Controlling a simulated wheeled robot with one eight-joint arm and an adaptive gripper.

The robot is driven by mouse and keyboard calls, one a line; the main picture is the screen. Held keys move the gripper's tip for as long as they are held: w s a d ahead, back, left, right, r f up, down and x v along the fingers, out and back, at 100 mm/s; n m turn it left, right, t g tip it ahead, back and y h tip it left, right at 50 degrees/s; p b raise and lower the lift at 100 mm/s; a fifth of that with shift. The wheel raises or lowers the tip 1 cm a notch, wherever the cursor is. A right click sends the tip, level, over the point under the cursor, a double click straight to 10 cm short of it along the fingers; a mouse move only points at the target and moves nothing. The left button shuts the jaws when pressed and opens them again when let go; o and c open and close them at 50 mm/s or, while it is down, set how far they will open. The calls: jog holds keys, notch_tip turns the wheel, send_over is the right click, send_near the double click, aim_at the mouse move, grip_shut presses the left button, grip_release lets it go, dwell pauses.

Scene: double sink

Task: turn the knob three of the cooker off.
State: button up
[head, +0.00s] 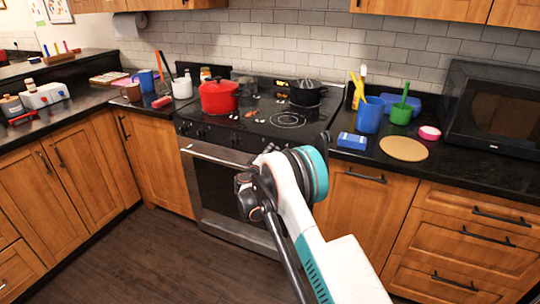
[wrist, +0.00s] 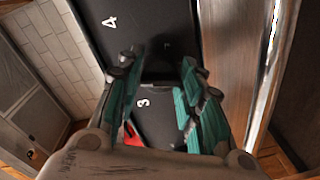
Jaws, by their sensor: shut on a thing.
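The cooker (head: 268,122) stands at the back, with its black control panel on the front edge. In the wrist view the panel shows a white "4" at upper left and a white "3" (wrist: 143,103) between my fingers. My gripper (wrist: 158,70) has its teal fingers at the panel, closed on a dark knob beside the "3". The knob is dark against the panel and partly hidden by the fingers, so I cannot read its angle. A red patch (wrist: 133,133) shows near the left finger. In the head view my arm hides this part of the panel.
A red pot (head: 218,97) and a dark pot (head: 306,93) stand on the cooktop. The oven handle (head: 217,157) runs below the panel. The floor in front is clear.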

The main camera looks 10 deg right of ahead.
jog(key=shift+n, duration=1.5)
jog(key=o, duration=1.1)
jog(key=shift+c, duration=0.2)
jog(key=v, duration=1.2)
jog(key=shift+a, duration=0.15)
jog(key=shift+w, duration=0.15)
